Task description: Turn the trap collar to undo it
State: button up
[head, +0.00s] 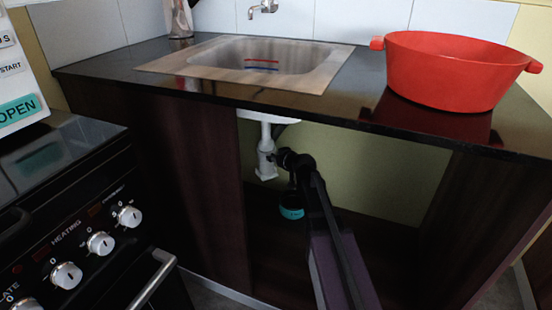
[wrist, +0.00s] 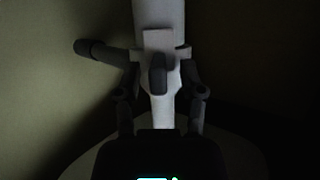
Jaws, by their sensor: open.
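The white drain pipe with its trap (head: 265,152) hangs under the sink in the open cabinet. In the wrist view, the pipe (wrist: 158,15) runs upright through the middle. A pale, wider part, which looks like the collar (wrist: 150,57), sits on it with a dark tab (wrist: 158,75) in front. My gripper (wrist: 159,55) is open, with one finger on each side of this part. Whether the fingers touch it is too dark to tell. In the head view, my dark arm reaches in to the right of the trap, and the fingertips cannot be made out.
The sink (head: 262,57) is set in a dark worktop (head: 345,110) above the cabinet. A red pot (head: 445,72) stands on the right. A cooker (head: 75,215) stands on the left. In the wrist view, a dark stub (wrist: 90,49) sticks out left of the pipe.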

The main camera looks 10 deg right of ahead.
grip_shut()
jog(key=shift+a, duration=0.15)
